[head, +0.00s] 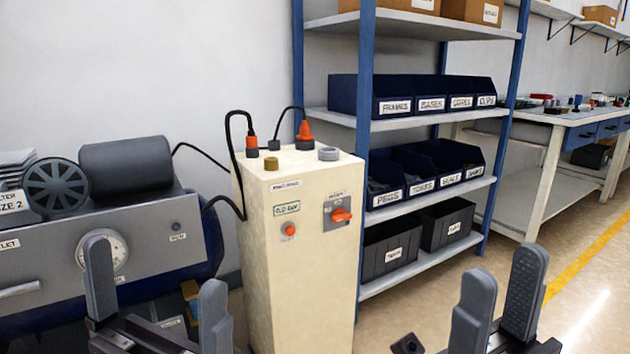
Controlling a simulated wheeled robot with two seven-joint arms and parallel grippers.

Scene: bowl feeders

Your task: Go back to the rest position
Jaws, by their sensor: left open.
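My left gripper (156,266) is at the lower left of the head view. Its two grey fingers point up and stand wide apart, with nothing between them. It is in front of the grey machine with the round gauge. My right gripper (504,272) is at the lower right, fingers also up, with a narrower gap between them and nothing visible in it. It shows against the floor to the right of the cream cabinet. The lower parts of both grippers are cut off by the bottom edge.
A cream cabinet (262,230) with a red switch stands between my grippers. The grey machine (150,245) is at left. A blue-framed shelf (425,122) with labelled bins stands behind. A workbench (570,118) is at far right; the floor (590,270) before it is clear.

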